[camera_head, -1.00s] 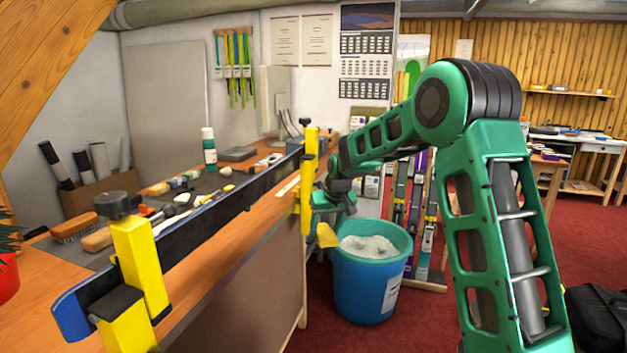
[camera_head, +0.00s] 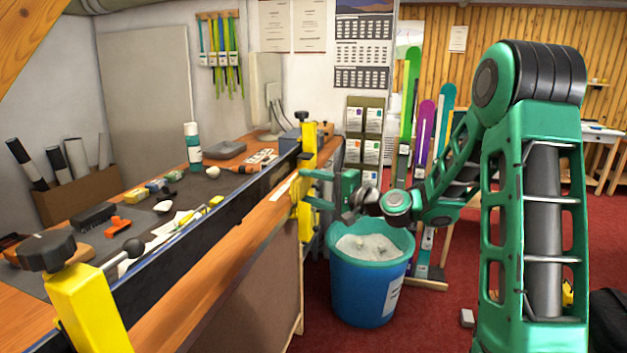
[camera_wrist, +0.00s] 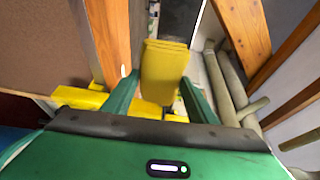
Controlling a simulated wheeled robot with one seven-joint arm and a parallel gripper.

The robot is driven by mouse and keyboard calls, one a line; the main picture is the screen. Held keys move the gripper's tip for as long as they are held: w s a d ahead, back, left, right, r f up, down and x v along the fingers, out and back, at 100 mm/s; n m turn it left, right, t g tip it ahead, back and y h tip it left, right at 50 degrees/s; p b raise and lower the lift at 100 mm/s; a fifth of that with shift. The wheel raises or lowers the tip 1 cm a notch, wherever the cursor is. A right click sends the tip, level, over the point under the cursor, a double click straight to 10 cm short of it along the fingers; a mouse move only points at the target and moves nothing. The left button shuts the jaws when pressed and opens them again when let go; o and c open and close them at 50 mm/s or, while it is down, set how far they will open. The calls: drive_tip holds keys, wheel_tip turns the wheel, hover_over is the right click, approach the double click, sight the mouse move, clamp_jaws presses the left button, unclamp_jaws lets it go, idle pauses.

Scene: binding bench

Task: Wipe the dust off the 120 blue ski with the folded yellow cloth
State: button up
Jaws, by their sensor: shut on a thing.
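The ski (camera_head: 205,238), with a dark face and blue edge, stands on its side along the bench's front edge. A near yellow vise (camera_head: 90,312) and a far yellow vise (camera_head: 309,140) hold it. My gripper (camera_head: 312,188) is beside the far vise, around the ski's far end. In the wrist view, the folded yellow cloth (camera_wrist: 164,72) is between my gripper's fingers, and my gripper is shut on it. In the head view the cloth blends with the yellow vise, so I cannot tell whether it touches the ski. Dust on the ski is not discernible.
A blue bin (camera_head: 368,290) with pale contents stands on the red floor below my gripper. Tools and a bottle (camera_head: 193,148) lie or stand on the bench (camera_head: 262,222). Coloured skis (camera_head: 423,135) stand in a rack behind. A dark bag sits at the lower right.

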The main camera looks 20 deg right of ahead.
sight(305, 181)
drive_tip(key=shift+d+r, duration=0.25)
drive_tip(key=shift+r, duration=0.3)
drive_tip(key=shift+w+a+r+m+t, duration=0.1)
drive_tip(key=shift+w+r+m+t, duration=0.05)
drive_tip(key=shift+w+m+t, duration=0.15)
drive_tip(key=shift+w+a, duration=1.05)
drive_tip(key=shift+a, duration=0.3)
drive_tip(key=shift+w+a, duration=0.45)
drive_tip(key=shift+a, duration=0.2)
drive_tip(key=shift+w+a, duration=0.55)
drive_tip(key=shift+a, duration=0.2)
drive_tip(key=shift+d, duration=0.1)
